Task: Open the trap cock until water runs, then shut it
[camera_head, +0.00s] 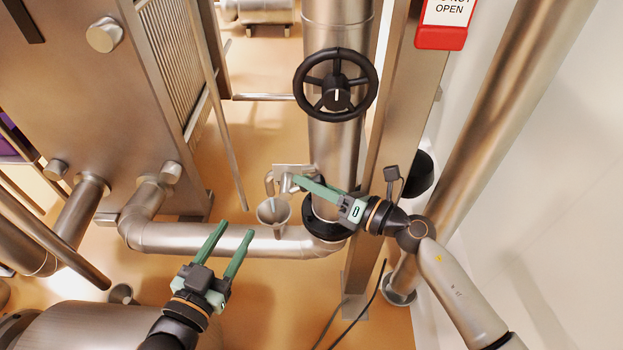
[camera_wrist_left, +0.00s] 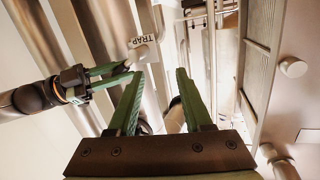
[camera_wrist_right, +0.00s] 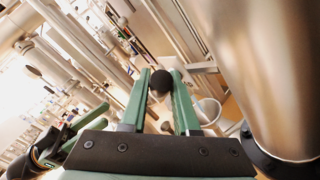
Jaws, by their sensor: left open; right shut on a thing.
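The trap cock (camera_head: 285,184) is a small metal valve beside the vertical pipe, above a metal funnel cup (camera_head: 273,211). My right gripper (camera_head: 297,180) reaches it from the right and is shut on the cock's lever. In the right wrist view the lever's dark round knob (camera_wrist_right: 161,81) sits between the fingertips. A pale cup (camera_wrist_right: 208,110) shows just past the right finger there. My left gripper (camera_head: 235,238) is open and empty, to the lower left of the cup. I cannot make out running water.
A black handwheel (camera_head: 336,85) is on the vertical pipe above the cock. A horizontal pipe (camera_head: 200,238) runs behind my left gripper. A red-and-white DO NOT OPEN sign (camera_head: 441,38) hangs at the upper right. Open orange floor (camera_head: 240,285) shows below the pipe.

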